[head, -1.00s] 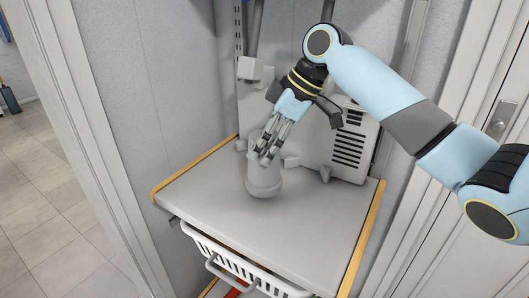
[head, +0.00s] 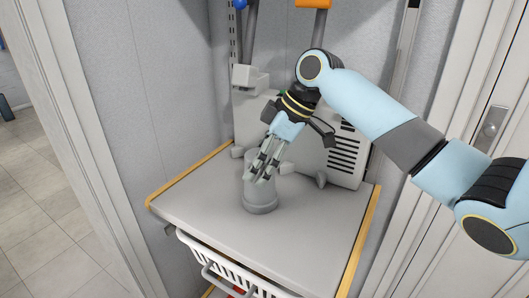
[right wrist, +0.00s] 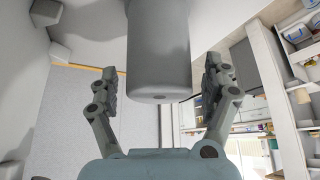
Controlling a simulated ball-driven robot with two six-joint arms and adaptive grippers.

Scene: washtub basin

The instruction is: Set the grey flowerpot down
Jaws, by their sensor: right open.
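The grey flowerpot (head: 260,204) is upside down on the grey worktop, wide rim at the bottom. It looks upright on its rim and appears to touch the worktop. My right gripper (head: 262,174) reaches down over it from behind and right, its fingers partly covering the pot's upper part. In the right wrist view the pot (right wrist: 158,50) is between the open fingers (right wrist: 160,85), its narrow base with a small hole towards the palm. A gap shows on each side of the pot. My left gripper is not in view.
The worktop (head: 300,235) has clear room in front and to the right of the pot. A grey machine with a vented side (head: 345,160) stands close behind. A white basket (head: 235,267) is below the front edge. Walls close in on both sides.

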